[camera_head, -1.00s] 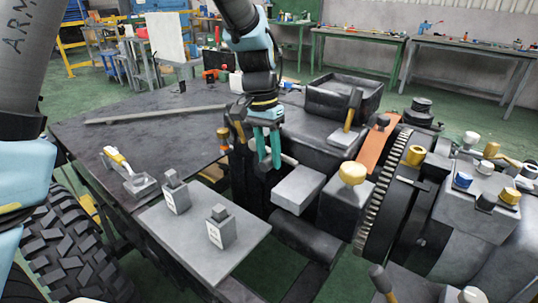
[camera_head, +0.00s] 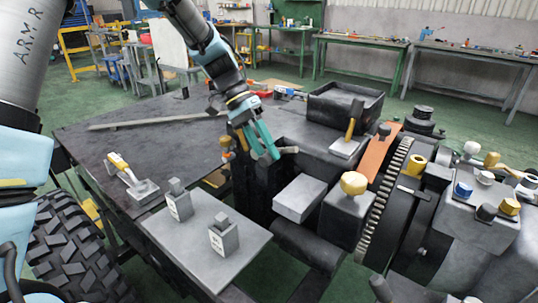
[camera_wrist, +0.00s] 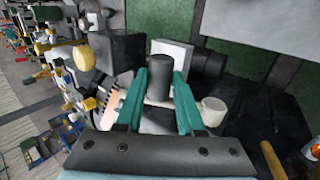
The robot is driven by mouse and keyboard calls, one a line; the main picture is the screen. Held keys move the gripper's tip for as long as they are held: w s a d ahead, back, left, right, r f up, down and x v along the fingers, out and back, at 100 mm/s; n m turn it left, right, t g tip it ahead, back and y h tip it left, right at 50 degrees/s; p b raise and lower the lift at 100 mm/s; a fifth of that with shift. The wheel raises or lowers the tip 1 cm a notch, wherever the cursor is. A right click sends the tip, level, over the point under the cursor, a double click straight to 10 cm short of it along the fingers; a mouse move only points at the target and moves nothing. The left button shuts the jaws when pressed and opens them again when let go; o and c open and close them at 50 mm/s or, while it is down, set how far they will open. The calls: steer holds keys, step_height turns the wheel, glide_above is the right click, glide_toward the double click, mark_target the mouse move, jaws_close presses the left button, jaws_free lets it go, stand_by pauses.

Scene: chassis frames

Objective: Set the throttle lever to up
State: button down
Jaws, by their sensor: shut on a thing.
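My gripper (camera_head: 262,145) has teal fingers and is at the dark lever housing in the middle of the machine, tilted with its tips down and to the right. In the wrist view the two teal fingers (camera_wrist: 162,98) stand on either side of the throttle lever, whose dark cylindrical end (camera_wrist: 160,68) shows between them.
A grey box (camera_head: 300,198) and a block with a yellow knob (camera_head: 354,183) stand close to the right and nearer. A black tray (camera_head: 344,106) is behind. A yellow-handled lever (camera_head: 118,162) and a grey plate (camera_head: 190,245) with two switches are at left.

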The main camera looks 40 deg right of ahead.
steer(key=shift+w+a+r+g+h, duration=0.2)
steer(key=shift+w+r+g+h, duration=0.25)
steer(key=shift+w+g, duration=0.75)
steer(key=shift+w+a+r+g+h, duration=0.2)
steer(key=shift+w+r+g+h, duration=0.25)
steer(key=shift+g, duration=1.35)
steer(key=shift+w+a+r+g+h, duration=0.25)
steer(key=shift+w+r+g, duration=0.2)
steer(key=shift+w+g, duration=0.75)
steer(key=shift+s+g, duration=0.25)
steer(key=shift+g, duration=0.05)
steer(key=c, duration=0.5)
jaws_free()
steer(key=b+v, duration=0.3)
steer(key=v, duration=0.7)
steer(key=shift+w+a, duration=0.1)
steer(key=shift+w, duration=0.25)
